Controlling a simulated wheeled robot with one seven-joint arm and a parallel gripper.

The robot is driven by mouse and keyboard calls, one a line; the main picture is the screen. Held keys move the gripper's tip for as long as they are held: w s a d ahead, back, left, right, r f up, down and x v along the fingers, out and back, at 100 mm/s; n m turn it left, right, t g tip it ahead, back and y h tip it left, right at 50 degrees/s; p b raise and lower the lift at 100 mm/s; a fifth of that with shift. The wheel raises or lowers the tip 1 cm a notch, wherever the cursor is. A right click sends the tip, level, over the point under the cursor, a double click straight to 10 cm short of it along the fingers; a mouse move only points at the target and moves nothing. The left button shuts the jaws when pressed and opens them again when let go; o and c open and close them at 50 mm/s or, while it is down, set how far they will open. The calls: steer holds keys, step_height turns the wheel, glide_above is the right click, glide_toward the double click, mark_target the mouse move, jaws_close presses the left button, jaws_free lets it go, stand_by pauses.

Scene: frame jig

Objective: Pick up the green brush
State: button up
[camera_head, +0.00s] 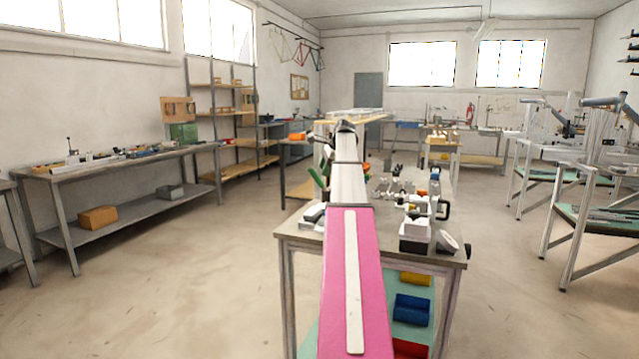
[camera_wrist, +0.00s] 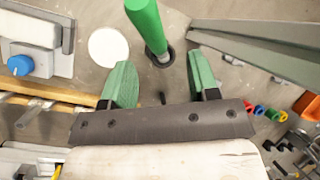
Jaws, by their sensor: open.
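The handle stands just beyond the fingertips, roughly in line with the gap, and appears apart from both. In the head view my pink and white arm reaches over the workbench (camera_head: 287,231) and hides much of it. Green shapes show left of the arm there, but I cannot tell brush from fingers.
In the wrist view, a white disc (camera_wrist: 108,46) and a device with a blue knob (camera_wrist: 19,65) lie left, and a grey metal bar (camera_wrist: 250,38) lies right. In the head view, white equipment (camera_head: 415,230) crowds the bench's right side. Open floor lies left.

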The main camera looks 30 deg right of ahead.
mark_target(318, 180)
steer(key=x, duration=0.2)
steer(key=a+x, duration=0.1)
steer(key=x, duration=0.2)
steer(key=shift+s, duration=0.15)
steer(key=shift+f, duration=0.1)
steer(key=shift+f, duration=0.25)
stand_by(0.4)
jaws_close()
